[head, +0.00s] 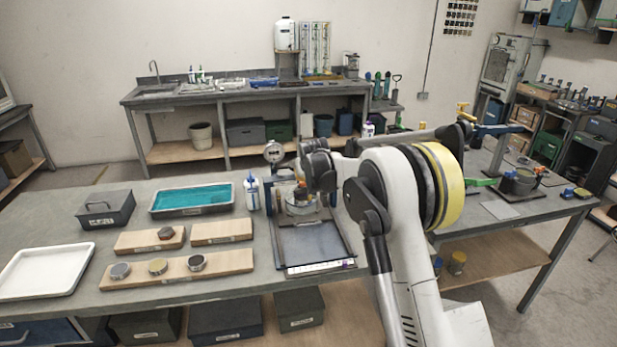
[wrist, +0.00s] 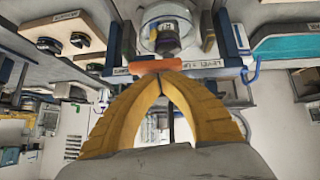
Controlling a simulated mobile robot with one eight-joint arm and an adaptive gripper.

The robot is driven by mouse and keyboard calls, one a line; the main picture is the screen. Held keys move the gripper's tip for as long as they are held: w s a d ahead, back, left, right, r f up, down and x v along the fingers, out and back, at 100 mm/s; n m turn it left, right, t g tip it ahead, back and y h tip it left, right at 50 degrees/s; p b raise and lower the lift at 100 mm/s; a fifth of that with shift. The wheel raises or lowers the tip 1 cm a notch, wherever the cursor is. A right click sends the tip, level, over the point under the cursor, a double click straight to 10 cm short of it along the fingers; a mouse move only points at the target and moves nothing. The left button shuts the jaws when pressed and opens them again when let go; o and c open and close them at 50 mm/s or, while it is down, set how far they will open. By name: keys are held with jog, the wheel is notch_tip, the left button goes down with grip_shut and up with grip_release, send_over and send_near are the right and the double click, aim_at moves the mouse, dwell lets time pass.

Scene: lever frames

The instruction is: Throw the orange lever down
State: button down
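In the wrist view, the yellow fingers of my gripper (wrist: 164,78) come together at their tips, with no visible gap there. The orange lever (wrist: 146,66) lies crosswise just past the fingertips; I cannot tell whether they touch it. A blue-and-white bar (wrist: 210,64) continues to its right. A clear round vessel (wrist: 165,28) sits beyond the lever, between blue posts. In the head view, the fixture (head: 300,201) stands at the back of a dark tray (head: 312,245). My arm hides its right side, and the lever and fingertips cannot be made out there.
A small white-and-blue bottle (head: 252,193) and a dial gauge (head: 273,153) stand close to the fixture. To the left are wooden boards (head: 177,270) with round pieces, a teal-filled tray (head: 192,198), a grey box (head: 104,209) and a white tray (head: 44,271).

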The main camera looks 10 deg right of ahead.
aim_at(303, 184)
jog(key=shift+a+f+n+h, duration=0.2)
jog(key=shift+n+h, duration=0.1)
jog(key=shift+h, duration=0.3)
jog(key=shift+a+f+n+h+b, duration=0.3)
jog(key=shift+f+n+h+b, duration=0.15)
jog(key=shift+h, duration=0.35)
jog(key=f+n+h+b, duration=0.1)
jog(key=n+t+h+b, duration=0.1)
jog(key=h, duration=0.1)
jog(key=shift+a+f+h+b, duration=0.2)
jog(key=shift+f+h+b, duration=0.1)
jog(key=shift+f, duration=0.1)
jog(key=n+h+b, duration=0.1)
jog(key=f+n+h+b, duration=0.1)
jog(key=shift+d+f+t+h+b, duration=0.15)
jog(key=shift+f+t+h+b, duration=0.15)
jog(key=shift+t, duration=0.1)
jog(key=n+h+b, duration=0.1)
jog(key=f+n+t+h+b, duration=0.1)
jog(key=shift+d+t+b, duration=0.3)
jog(key=shift+d, duration=0.1)
jog(key=shift+d+f, duration=0.1)
dwell(0.6)
dwell(0.8)
